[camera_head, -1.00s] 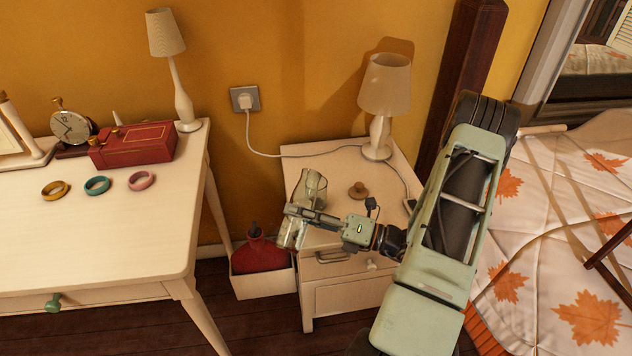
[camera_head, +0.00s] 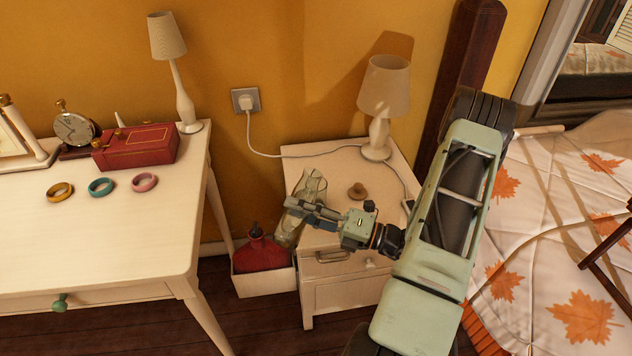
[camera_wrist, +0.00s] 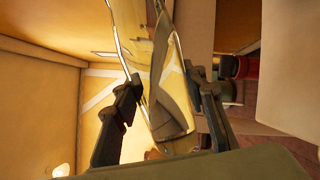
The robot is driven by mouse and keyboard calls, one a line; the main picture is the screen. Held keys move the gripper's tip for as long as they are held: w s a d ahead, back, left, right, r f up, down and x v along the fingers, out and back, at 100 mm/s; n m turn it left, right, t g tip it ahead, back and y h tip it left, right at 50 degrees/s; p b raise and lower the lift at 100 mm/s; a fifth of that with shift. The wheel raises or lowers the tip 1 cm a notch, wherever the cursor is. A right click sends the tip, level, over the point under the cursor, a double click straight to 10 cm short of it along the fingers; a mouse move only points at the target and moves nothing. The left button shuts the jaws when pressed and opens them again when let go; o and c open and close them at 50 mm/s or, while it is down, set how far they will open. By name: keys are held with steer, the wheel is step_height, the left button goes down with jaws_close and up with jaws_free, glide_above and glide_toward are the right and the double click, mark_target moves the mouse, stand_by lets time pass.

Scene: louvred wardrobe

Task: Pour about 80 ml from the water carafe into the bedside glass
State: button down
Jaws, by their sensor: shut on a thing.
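The clear glass water carafe (camera_head: 313,186) is held by my gripper (camera_head: 308,211) over the left front part of the bedside cabinet (camera_head: 325,157). It leans, with its upper end toward the right and its lower end toward the left. In the wrist view the carafe (camera_wrist: 150,45) lies slantwise between my two dark fingers (camera_wrist: 165,100), which are shut on it. I cannot make out a separate bedside glass; my gripper and the carafe hide part of the cabinet top. The water level and any stream cannot be told.
A small brown knobbed object (camera_head: 357,190) and a lamp (camera_head: 384,90) stand on the cabinet, with a white cable (camera_head: 290,156) behind. A box (camera_head: 262,284) holding a red bottle (camera_head: 262,254) is left of the cabinet. A white desk (camera_head: 110,230) is farther left; the bed (camera_head: 550,220) is right.

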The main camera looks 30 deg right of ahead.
steer(key=shift+w+d+r+m+p, duration=0.2)
steer(key=shift+r+m+p, duration=0.4)
steer(key=shift+p, duration=0.25)
stand_by(0.3)
steer(key=shift+s+a+r+m+p, duration=0.15)
steer(key=shift+r+m+p, duration=0.35)
steer(key=shift+m+p, duration=0.3)
stand_by(2.3)
steer(key=f+n+b, duration=0.2)
steer(key=b, duration=0.1)
steer(key=f+b, duration=0.1)
steer(key=shift+s+a+f+n+b, duration=0.15)
steer(key=shift+s+a+n+b, duration=0.15)
steer(key=shift+n+b, duration=0.1)
steer(key=shift+f+n, duration=0.2)
steer(key=shift+n, duration=0.3)
steer(key=shift+w+d+f+n+b, duration=0.1)
steer(key=shift+f+n+b, duration=0.25)
steer(key=shift+n+b, duration=0.25)
steer(key=shift+w+d+n, duration=0.1)
steer(key=shift+n, duration=0.5)
steer(key=shift+g, duration=0.3)
